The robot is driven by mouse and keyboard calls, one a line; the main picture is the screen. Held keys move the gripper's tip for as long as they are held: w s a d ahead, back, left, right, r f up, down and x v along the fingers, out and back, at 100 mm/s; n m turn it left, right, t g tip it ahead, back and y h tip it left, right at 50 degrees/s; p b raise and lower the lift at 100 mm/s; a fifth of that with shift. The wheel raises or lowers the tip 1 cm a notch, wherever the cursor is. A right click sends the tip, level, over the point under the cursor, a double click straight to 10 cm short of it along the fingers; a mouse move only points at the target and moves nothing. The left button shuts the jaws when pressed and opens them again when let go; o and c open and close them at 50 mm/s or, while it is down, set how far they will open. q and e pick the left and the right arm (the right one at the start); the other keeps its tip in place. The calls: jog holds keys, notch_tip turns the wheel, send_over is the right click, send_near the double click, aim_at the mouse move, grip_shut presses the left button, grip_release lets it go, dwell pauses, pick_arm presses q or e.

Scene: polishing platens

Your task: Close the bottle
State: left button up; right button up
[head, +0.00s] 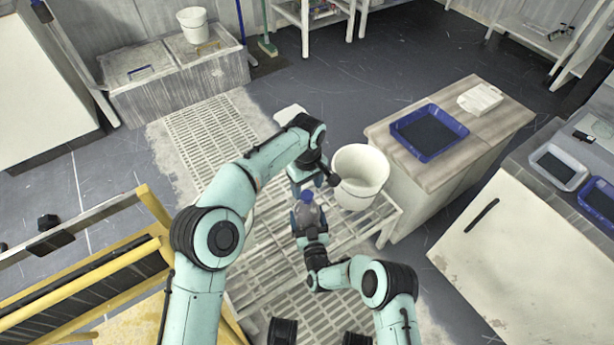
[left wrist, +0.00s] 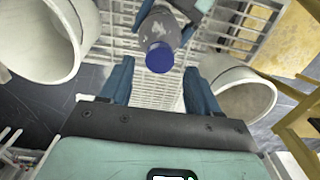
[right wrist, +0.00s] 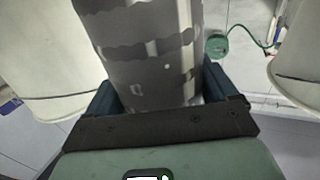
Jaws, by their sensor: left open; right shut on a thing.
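The bottle (right wrist: 150,50) is grey with worn, patchy markings. My right gripper (head: 309,228) is shut on its body and holds it above the grated floor, with the top toward my left gripper. A blue cap (head: 306,195) sits at the bottle's mouth; it also shows in the left wrist view (left wrist: 160,57). Whether the cap is tight cannot be seen. My left gripper (left wrist: 160,88) is open and empty. Its two blue fingers point toward the cap, which lies just beyond the fingertips and between their lines. The cap is out of the right wrist view.
A white bucket (head: 360,177) stands close to the right of the bottle. A wooden-topped cabinet (head: 480,118) with a blue tray (head: 429,133) is farther right. A yellow rail frame (head: 90,277) is at the left. Dark floor lies open at the back.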

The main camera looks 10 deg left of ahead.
aim_at(307, 195)
pick_arm(q)
jog(key=shift+f, duration=1.55)
grip_shut()
